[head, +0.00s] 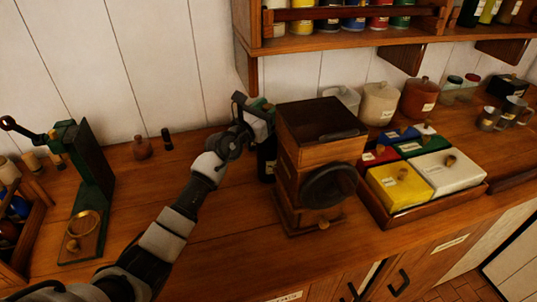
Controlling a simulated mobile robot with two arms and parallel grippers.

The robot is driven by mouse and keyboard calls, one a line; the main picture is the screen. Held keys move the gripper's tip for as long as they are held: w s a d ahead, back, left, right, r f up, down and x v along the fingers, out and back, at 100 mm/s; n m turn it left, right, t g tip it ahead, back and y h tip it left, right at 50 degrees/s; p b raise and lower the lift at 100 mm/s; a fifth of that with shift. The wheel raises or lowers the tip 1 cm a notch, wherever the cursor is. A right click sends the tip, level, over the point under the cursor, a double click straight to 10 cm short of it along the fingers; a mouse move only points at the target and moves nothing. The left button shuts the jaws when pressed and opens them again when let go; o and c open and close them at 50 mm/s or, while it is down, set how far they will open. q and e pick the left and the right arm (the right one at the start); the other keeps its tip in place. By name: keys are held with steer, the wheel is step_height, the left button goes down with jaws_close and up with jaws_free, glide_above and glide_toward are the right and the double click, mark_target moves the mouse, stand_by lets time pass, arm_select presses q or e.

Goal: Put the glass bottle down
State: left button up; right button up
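My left gripper (258,112) is at the back of the counter, just left of the wooden box grinder. A dark glass bottle (267,163) with a pale label stands upright below and against the gripper, its right side hidden behind the grinder. The gripper appears closed around the upper part of the bottle, though the fingers are partly hidden. My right gripper is not in view.
The wooden grinder (305,150) with a dark wheel stands close right of the bottle. A tray of coloured lidded boxes (408,213) is further right. A green stand (95,185) is at left; two small items, including a brown flask (142,148), stand near the wall. A shelf (330,42) overhangs behind.

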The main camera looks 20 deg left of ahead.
arm_select(q)
steer(key=c, duration=0.5)
jaws_close()
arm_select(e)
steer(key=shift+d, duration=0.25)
arm_select(q)
steer(key=shift+r, duration=0.15)
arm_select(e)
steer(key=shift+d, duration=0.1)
arm_select(q)
steer(key=shift+r, duration=0.1)
